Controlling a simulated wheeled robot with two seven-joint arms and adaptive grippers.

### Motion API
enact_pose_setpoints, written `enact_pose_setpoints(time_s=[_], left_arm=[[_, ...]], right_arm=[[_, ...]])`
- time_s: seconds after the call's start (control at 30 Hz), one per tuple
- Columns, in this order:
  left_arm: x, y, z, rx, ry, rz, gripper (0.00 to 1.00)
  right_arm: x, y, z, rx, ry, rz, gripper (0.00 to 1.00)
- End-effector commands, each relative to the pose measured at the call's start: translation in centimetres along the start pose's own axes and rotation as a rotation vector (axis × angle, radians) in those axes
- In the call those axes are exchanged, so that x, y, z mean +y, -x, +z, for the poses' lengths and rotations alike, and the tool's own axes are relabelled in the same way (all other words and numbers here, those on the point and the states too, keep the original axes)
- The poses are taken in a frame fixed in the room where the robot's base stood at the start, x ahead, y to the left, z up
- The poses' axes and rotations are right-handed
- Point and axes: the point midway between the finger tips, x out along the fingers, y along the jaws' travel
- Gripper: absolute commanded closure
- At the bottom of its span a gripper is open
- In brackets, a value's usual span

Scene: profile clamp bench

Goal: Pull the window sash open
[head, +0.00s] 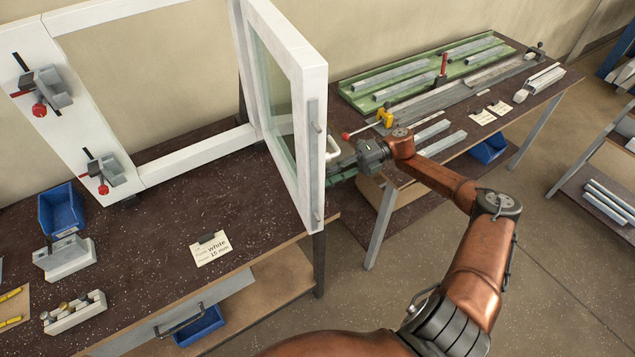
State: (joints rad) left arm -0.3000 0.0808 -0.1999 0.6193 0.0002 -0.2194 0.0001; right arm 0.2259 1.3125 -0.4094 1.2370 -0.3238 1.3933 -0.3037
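The white window sash (312,99) with its glass pane (270,90) stands swung out from the white frame (195,153), at a wide angle to it. Its far edge meets the frame's right side and its free edge points towards me. A white handle (333,143) sticks out on the sash's right side. My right gripper (342,167) is at this handle, just right of the sash. The sash edge hides part of its fingertips, and I cannot tell whether they close on the handle. My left gripper is out of view.
Two red-tipped clamps (45,92) sit on the frame's left post. A blue bin (61,209), grey-white blocks and a label card (210,248) lie on the dark bench (150,235). A second bench (545,93) with a green tray of profiles stands right. Floor lies open between.

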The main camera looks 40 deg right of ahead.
Motion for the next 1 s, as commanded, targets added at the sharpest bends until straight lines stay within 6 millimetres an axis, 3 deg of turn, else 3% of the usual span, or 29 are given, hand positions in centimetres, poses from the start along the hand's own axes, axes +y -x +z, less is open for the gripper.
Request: enact_pose_setpoints(time_s=[0.2,0.4,0.6,1.0], left_arm=[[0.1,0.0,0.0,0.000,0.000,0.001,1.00],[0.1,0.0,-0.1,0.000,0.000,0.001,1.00],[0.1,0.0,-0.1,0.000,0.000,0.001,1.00],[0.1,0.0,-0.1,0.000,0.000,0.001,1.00]], right_arm=[[-0.1,4.8,0.1,-0.004,0.000,-0.002,0.75],[-0.1,7.6,0.1,-0.003,0.000,-0.001,0.75],[0.0,8.6,0.0,-0.001,0.000,0.000,0.75],[0.0,8.6,0.0,0.000,0.000,0.000,0.75]])
